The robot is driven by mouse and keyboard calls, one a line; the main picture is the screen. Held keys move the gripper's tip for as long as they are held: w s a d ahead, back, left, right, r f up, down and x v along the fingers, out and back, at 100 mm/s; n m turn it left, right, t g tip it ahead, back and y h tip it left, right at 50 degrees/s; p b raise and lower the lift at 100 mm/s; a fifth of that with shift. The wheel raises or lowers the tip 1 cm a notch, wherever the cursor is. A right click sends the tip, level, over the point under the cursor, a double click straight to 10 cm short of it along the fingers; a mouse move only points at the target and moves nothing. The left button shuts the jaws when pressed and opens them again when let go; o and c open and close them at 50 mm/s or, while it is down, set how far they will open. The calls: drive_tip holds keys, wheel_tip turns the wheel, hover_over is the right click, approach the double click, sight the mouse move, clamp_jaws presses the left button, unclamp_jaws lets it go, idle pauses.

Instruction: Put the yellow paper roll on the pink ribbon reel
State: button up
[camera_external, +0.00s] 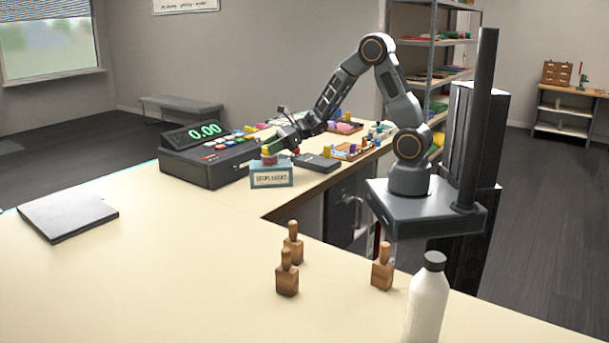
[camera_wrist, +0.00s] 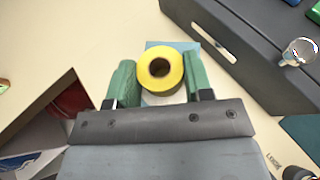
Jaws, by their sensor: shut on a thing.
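The yellow paper roll (camera_wrist: 147,82) is a thick yellow ring around a brown core with a dark hole. My gripper (camera_wrist: 160,78) is shut on it, with one green finger pad against each side. In the external view my gripper (camera_external: 278,145) reaches down over a small blue-grey labelled box (camera_external: 271,179) at the counter's far part. A small pinkish-red thing (camera_external: 268,160), perhaps the pink ribbon reel, shows just under the gripper at the box's top. The reel cannot be made out in the wrist view. I cannot tell whether the roll touches it.
A black cash register (camera_external: 205,165) stands close left of the box. A dark flat device (camera_external: 317,162) and a wooden tray (camera_external: 352,153) lie to its right. Several wooden-handled stamps (camera_external: 287,280) and a white bottle (camera_external: 427,305) stand nearer. The front-left counter is mostly clear.

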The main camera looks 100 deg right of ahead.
drive_tip(key=o, duration=0.9)
drive_tip(key=shift+f, duration=0.1)
drive_tip(key=shift+r, duration=0.25)
drive_tip(key=v, duration=1.1)
drive_tip(key=s+a+r+n+g+y, duration=0.2)
drive_tip(key=a+n+g+y, duration=0.3)
drive_tip(key=a+n, duration=0.9)
drive_tip(key=s+a+r+n+g+h, duration=0.1)
drive_tip(key=s+a+n+h, duration=0.2)
drive_tip(key=n, duration=0.7)
drive_tip(key=s+a+r+n+g+h, duration=0.2)
drive_tip(key=s+a+n+h, duration=0.1)
drive_tip(key=n, duration=0.6)
drive_tip(key=shift+s+r+n+h+b, duration=0.2)
drive_tip(key=shift+s+n+h+b, duration=0.15)
drive_tip(key=shift+s+h, duration=0.45)
